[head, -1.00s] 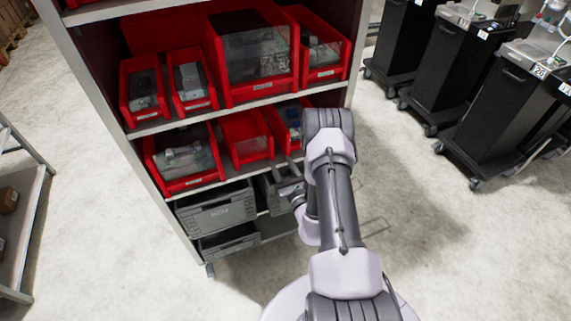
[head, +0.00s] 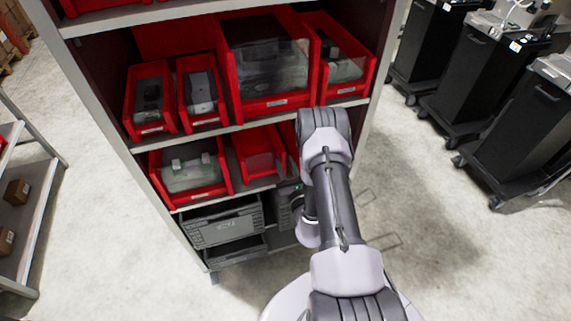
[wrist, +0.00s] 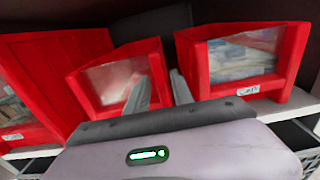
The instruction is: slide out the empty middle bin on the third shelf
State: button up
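The middle bin (head: 259,154) is red with a clear front window and sits in the lower red row of the rack. Its inside looks bare in the head view. In the wrist view the middle bin (wrist: 92,82) stands left of centre, with its right side partly behind a finger. My gripper (wrist: 164,74) is open, with a gap between its two grey fingers. The fingers point at the rack, in front of the middle bin's right edge and the gap beside it. I cannot tell whether they touch anything.
A wider red bin (head: 192,170) with contents stands left of the middle bin. A red bin with contents (wrist: 245,58) stands to its right. Grey crates (head: 225,227) fill the level below. Black carts (head: 530,105) stand at right, with clear floor between.

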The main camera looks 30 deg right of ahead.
grip_shut()
dwell(1.2)
